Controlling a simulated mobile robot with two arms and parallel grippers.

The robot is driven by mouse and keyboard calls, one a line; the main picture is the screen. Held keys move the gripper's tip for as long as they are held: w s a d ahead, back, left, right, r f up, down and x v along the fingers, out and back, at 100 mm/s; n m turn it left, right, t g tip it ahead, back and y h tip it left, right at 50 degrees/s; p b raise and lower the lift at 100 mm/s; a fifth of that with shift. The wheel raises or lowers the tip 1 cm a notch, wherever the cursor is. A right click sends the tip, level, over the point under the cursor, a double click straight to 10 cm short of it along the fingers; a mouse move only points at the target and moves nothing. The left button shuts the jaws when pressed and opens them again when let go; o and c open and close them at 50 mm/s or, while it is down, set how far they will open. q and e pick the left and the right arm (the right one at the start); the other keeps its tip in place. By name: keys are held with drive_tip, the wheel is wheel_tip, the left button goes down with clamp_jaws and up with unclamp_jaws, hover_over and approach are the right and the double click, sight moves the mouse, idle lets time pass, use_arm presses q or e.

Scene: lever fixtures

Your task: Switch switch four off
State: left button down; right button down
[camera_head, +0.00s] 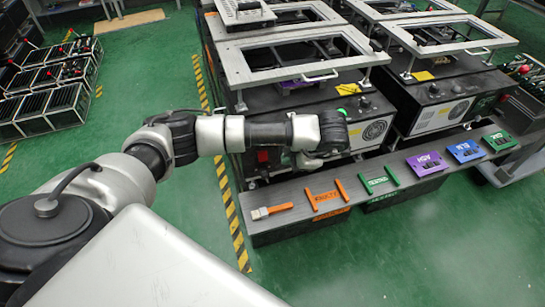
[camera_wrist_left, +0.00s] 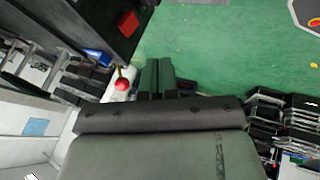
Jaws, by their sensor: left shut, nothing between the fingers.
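My left arm reaches in from the left to the front of the near black machine (camera_head: 355,103). Its wrist hides part of that front, and the fingers are not clear in the head view. In the left wrist view my left gripper (camera_wrist_left: 157,77) has its two dark fingers side by side, shut and empty. A red button with a yellow collar (camera_wrist_left: 122,84) is just left of the fingertips, apparently apart from them. A red switch (camera_wrist_left: 127,22) sits on a black face farther up; a red part (camera_head: 262,156) also shows beside my wrist. I cannot tell which is switch four.
A grey ledge (camera_head: 290,222) in front carries an orange-and-white tool (camera_head: 271,211), orange handles (camera_head: 326,198), green handles (camera_head: 379,181) and purple, blue and green labelled pieces. A second machine (camera_head: 440,95) stands to the right. The green floor in front is clear.

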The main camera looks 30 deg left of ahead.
sight(263, 156)
use_arm(q)
drive_tip(key=shift+a+r, duration=0.15)
drive_tip(key=shift+r, duration=0.05)
drive_tip(key=shift+w+a+f, duration=0.45)
drive_tip(key=shift+a+f, duration=0.95)
drive_tip(key=shift+f, duration=0.1)
drive_tip(key=shift+w+a+f, duration=0.5)
drive_tip(key=shift+a+f, duration=0.95)
drive_tip(key=shift+f, duration=0.1)
drive_tip(key=shift+w+a+f, duration=0.45)
drive_tip(key=shift+a+f, duration=0.95)
drive_tip(key=shift+f, duration=0.1)
